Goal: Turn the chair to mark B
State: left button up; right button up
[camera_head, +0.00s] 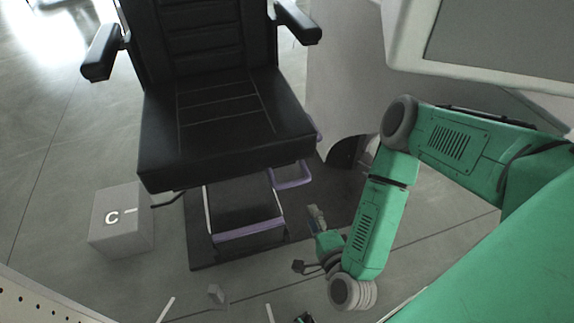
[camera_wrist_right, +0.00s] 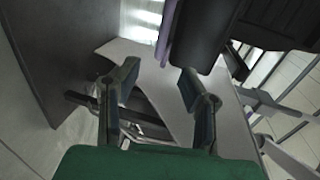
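The black chair (camera_head: 220,125) stands in the upper left of the head view, with its seat, backrest and two armrests showing. A purple-edged footrest (camera_head: 250,230) is below the seat. A light block marked C (camera_head: 120,220) stands to the left of the footrest. No mark B can be read in either view. My right gripper (camera_head: 307,240) is open and empty, low and to the right of the footrest. In the right wrist view, the fingers of my right gripper (camera_wrist_right: 160,90) are spread apart, with dark chair parts (camera_wrist_right: 205,35) beyond them. My left gripper cannot be made out.
A light curved unit (camera_head: 345,75) stands behind and right of the chair, with a framed grey screen (camera_head: 500,40) at the upper right. A dark base plate (camera_head: 205,255) lies under the chair. A small grey block (camera_head: 216,294) sits on the floor.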

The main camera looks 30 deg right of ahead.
jog(key=b, duration=0.3)
send_near(294, 185)
jog(key=w, duration=0.1)
jog(key=b+x, duration=0.1)
jog(key=x, duration=0.2)
jog(key=b+x, duration=0.1)
jog(key=x, duration=0.2)
jog(key=b+x, duration=0.1)
jog(key=x, duration=0.2)
jog(key=shift+w+d+f, duration=0.1)
jog(key=shift+d+f, duration=0.25)
jog(key=shift+d, duration=0.05)
jog(key=shift+w+a+r, duration=0.1)
jog(key=shift+w+a, duration=0.15)
jog(key=shift+w, duration=0.1)
jog(key=shift+d, duration=0.1)
jog(key=shift+c, duration=0.5)
jog(key=shift+d, duration=0.2)
grip_shut()
jog(key=shift+a, duration=0.1)
